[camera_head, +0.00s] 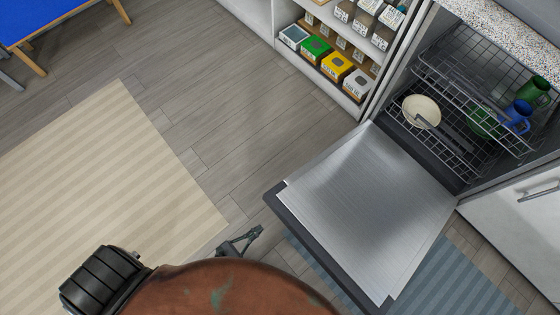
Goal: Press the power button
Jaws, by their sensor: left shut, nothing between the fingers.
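No power button can be made out in this view. An open dishwasher stands at the right, with its metal door (370,205) folded down flat. Its racks (445,140) are pulled partly out and hold a white bowl (421,111), a blue mug (517,115) and green dishes (534,90). My left gripper (252,234) shows small at the lower middle, shut and empty, above the floor and just left of the door's near corner. It appears apart from the door. My right gripper is not in view.
A shelf (335,62) with several small boxes stands left of the dishwasher. A white cabinet (525,212) is at the right. A beige striped rug (90,195) lies left, a blue rug (450,280) under the door. A blue table (35,18) is top left; bare floor lies between.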

